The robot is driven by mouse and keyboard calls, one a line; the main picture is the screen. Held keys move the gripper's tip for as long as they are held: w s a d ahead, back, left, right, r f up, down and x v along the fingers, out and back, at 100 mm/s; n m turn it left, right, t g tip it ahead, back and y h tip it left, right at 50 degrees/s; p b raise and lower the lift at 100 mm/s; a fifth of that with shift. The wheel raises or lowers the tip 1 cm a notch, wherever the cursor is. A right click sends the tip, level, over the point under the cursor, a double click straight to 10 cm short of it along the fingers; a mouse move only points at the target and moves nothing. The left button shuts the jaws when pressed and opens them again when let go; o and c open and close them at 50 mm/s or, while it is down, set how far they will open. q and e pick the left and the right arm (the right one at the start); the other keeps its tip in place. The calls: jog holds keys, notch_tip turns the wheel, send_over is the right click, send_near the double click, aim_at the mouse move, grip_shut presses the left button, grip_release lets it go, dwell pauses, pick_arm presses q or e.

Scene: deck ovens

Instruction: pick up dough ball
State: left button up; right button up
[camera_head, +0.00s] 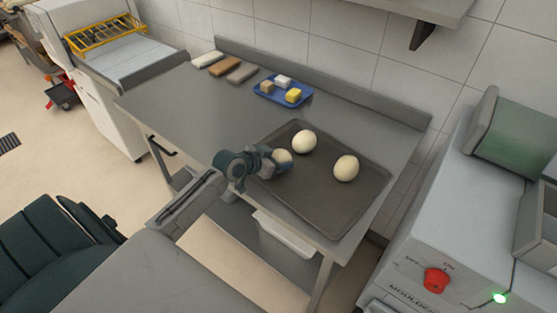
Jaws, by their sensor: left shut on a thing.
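Three pale, round dough balls are at the dark baking tray (325,204) on the steel table. One dough ball (304,141) sits near the tray's back left and another dough ball (346,168) sits toward its right. My left gripper (277,163) reaches in over the tray's left edge and is shut on the third dough ball (283,157). The gripper hides part of this ball. I cannot tell whether it touches the tray. My right gripper is not in view.
A blue tray (267,97) with small blocks stands at the back of the steel table (175,118), beside several long bars (225,66). A machine with a red button (436,280) stands at the right. The table's left half is largely clear. A wall shelf (425,10) overhangs the back.

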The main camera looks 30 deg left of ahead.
aim_at(279, 154)
pick_arm(q)
jog(key=shift+r+b, duration=0.3)
jog(key=shift+r, duration=0.35)
notch_tip(279, 154, up, 2)
jog(key=shift+r+b, duration=0.1)
jog(key=shift+b, duration=0.4)
jog(key=s+d+b, duration=0.1)
jog(key=s+d, duration=0.1)
jog(key=d, duration=0.2)
jog(key=s+d+b, duration=0.1)
jog(key=s+d, duration=0.1)
jog(key=d, duration=0.2)
jog(key=s+d+r+b, duration=0.1)
jog(key=s+d, duration=0.2)
jog(key=d, duration=0.1)
jog(key=shift+s+d+r+b, duration=0.1)
jog(key=shift+d+b, duration=0.2)
jog(key=shift+d, duration=0.1)
jog(key=shift+s+d+r, duration=0.1)
jog(key=shift+s+d, duration=0.25)
jog(key=shift+d, duration=0.2)
